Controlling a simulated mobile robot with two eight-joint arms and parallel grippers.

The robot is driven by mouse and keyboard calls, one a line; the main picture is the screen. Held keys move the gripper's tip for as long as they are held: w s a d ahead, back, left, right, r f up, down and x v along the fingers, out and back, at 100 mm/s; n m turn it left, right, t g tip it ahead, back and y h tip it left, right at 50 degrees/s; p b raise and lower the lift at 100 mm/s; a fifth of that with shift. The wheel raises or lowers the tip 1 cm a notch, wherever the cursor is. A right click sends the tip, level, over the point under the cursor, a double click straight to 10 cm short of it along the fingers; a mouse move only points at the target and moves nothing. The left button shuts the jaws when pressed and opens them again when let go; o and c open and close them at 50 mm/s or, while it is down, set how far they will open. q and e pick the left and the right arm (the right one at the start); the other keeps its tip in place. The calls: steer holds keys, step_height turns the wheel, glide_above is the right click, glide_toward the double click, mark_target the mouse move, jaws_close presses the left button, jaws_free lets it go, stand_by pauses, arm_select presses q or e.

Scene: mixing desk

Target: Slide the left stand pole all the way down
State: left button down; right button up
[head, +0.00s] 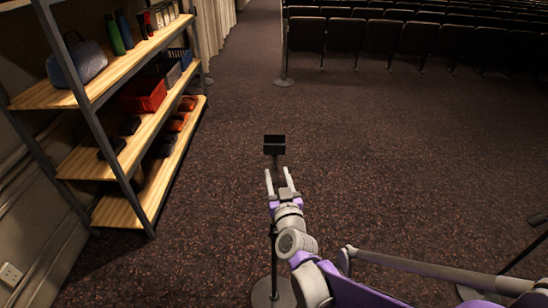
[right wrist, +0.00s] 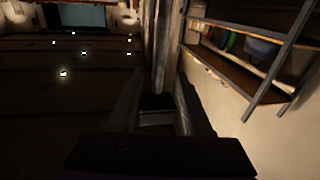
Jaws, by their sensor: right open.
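The left stand has a black plate-like top (head: 274,145) on a short stem, a thin dark pole (head: 274,255) and a round grey base (head: 268,294) on the carpet. My right gripper (head: 280,178) is open, with its two fingers pointing at the stand just below the black top in the head view. I cannot tell whether the fingers are around the pole or short of it. In the right wrist view, the open fingers (right wrist: 158,105) show with a dark block between them. The middle of the pole is hidden behind my right arm. My left gripper is not in view.
A shelf unit (head: 130,60) with bottles, a red basket (head: 144,97) and small items stands at the left. Another thin dark pole (head: 525,252) shows at the lower right. Rows of seats (head: 400,37) and a post (head: 284,50) are behind. The carpet between is clear.

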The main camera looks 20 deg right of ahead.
mark_target(273, 159)
steer(key=w, duration=0.5)
steer(key=w+p, duration=0.1)
steer(key=w, duration=0.2)
steer(key=shift+d, duration=0.4)
steer(key=shift+c, duration=0.2)
jaws_close()
stand_by(0.7)
